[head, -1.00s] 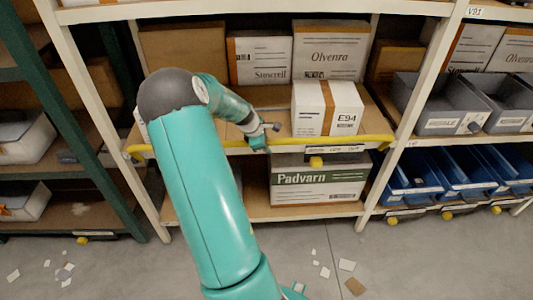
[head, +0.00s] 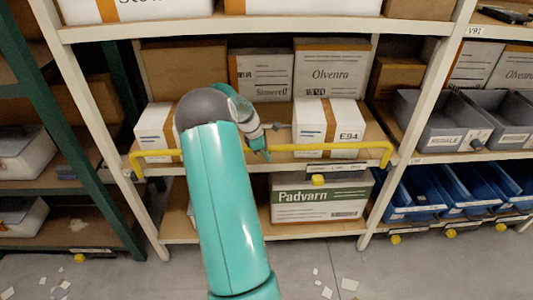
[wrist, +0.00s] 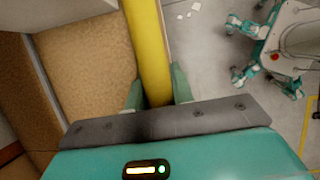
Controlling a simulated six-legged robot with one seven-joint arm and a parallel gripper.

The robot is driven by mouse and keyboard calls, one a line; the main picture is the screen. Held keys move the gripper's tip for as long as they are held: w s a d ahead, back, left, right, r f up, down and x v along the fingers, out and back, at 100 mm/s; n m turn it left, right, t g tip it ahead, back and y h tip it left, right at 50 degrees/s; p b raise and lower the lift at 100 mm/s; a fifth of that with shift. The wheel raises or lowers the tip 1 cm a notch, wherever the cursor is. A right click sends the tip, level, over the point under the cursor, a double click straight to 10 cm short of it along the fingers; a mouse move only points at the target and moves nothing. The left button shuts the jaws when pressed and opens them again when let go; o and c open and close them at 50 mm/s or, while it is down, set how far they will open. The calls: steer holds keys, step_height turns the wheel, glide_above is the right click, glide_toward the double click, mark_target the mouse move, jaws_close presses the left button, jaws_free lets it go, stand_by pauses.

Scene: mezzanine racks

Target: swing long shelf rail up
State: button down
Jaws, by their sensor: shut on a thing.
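The long yellow shelf rail (head: 330,147) runs across the front of the middle shelf. Its bent ends meet the shelf's front edge near the two uprights, and its long bar stands above that edge, in front of the boxes. Part of the rail is hidden behind my arm in the head view.
A white E94 box (head: 313,122) stands close behind the rail; another white box (head: 155,128) is at left. A Padvarn box (head: 320,203) sits on the shelf below. Grey bins (head: 437,130) are at right. Paper scraps (head: 348,284) lie on the floor.

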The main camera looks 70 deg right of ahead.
steer(key=shift+w, duration=0.1)
steer(key=c, duration=1.2)
jaws_free()
steer(key=v, duration=1.3)
steer(key=shift+a+r, duration=0.15)
steer(key=shift+r, duration=0.25)
steer(key=w+a+r+m+t, duration=0.1)
steer(key=w+a+r+t, duration=0.2)
steer(key=a, duration=0.7)
steer(key=w+a+r+m+t, duration=0.1)
steer(key=w+a+r, duration=0.3)
steer(key=a, duration=0.6)
steer(key=w+a+r+m+t, duration=0.15)
steer(key=a+r, duration=0.35)
steer(key=a, duration=0.6)
steer(key=s+a+m+t+y, duration=0.1)
steer(key=s+a, duration=0.4)
steer(key=a, duration=0.7)
steer(key=s+a+t+y, duration=0.1)
steer(key=s+a+t, duration=0.2)
steer(key=a, duration=1)
steer(key=s, duration=0.3)
steer(key=shift+f+m+y, duration=0.3)
steer(key=shift+m, duration=0.05)
